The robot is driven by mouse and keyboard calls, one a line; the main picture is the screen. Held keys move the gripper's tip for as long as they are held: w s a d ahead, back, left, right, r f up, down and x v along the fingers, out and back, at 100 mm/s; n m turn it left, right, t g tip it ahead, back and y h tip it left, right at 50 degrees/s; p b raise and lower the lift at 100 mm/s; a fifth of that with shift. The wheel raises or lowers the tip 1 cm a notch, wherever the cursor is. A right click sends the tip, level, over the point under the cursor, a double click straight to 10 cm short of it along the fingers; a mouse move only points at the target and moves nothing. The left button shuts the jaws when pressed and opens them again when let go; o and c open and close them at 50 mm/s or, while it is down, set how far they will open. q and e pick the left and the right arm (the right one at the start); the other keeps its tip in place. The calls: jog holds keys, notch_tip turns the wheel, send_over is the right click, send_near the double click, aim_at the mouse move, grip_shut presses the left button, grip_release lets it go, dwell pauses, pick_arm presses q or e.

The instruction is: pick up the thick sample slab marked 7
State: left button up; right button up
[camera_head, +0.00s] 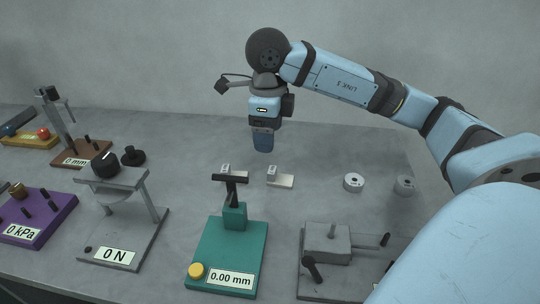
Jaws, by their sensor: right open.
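Two small pale slabs lie on the grey table below my right gripper, each with a small marked tag at its left end. One slab (284,181) lies in the open just right of the green gauge. The other slab (242,171) lies behind the gauge's black top, which partly covers it. The marks are too small to read, so I cannot tell which is 7. My right gripper (263,147) hangs pointing down above and behind the slabs, apart from both. It is open, and nothing shows in it. My left gripper is out of view.
The green gauge (228,252) reading 0.00 mm stands in front of the slabs. A grey press (122,238) reading 0 N stands left. A grey clamp fixture (327,285) is front right. Two round pieces, one white (353,183) and one grey (404,186), lie right of the slabs.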

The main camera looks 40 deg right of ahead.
aim_at(269, 172)
notch_tip(269, 172, down, 7)
jog(key=shift+s+r+b, duration=0.1)
jog(key=shift+b, duration=0.7)
notch_tip(269, 172, down, 2)
jog(key=shift+f+b, duration=0.1)
jog(key=shift+b, duration=0.4)
jog(key=f, duration=0.1)
jog(key=f+b, duration=0.1)
jog(key=shift+w+d+f, duration=0.15)
jog(key=shift+w+f, duration=0.05)
jog(key=shift+f, duration=0.2)
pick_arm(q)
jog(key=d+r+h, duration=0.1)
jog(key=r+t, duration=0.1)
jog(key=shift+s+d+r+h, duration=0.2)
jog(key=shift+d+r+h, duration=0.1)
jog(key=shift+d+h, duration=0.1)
pick_arm(e)
jog(key=shift+r, duration=0.1)
jog(key=c, duration=1)
